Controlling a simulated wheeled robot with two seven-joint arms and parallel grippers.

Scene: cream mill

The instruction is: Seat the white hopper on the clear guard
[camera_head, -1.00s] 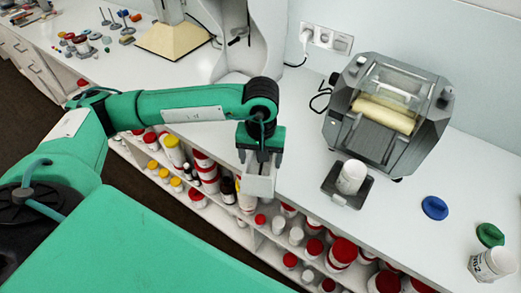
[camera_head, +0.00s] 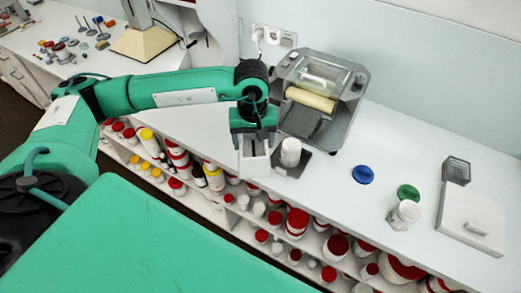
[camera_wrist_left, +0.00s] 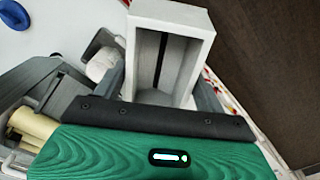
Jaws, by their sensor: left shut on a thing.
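My left gripper (camera_head: 255,142) is shut on the white hopper (camera_head: 256,165), an open rectangular box. It holds the hopper in the air beside the grey mill (camera_head: 346,118), over the counter's front edge. The left wrist view looks into the empty-looking hopper (camera_wrist_left: 147,75), between dark fingers (camera_wrist_left: 160,90). The mill has a cream roller (camera_head: 311,100) and a clear guard (camera_head: 322,74) above it; the hopper is apart from both. The guard's exact outline is hard to see. My right gripper is not in view.
A white jar (camera_head: 290,152) stands on a dark tray (camera_head: 304,165) before the mill. Shelves below hold several jars.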

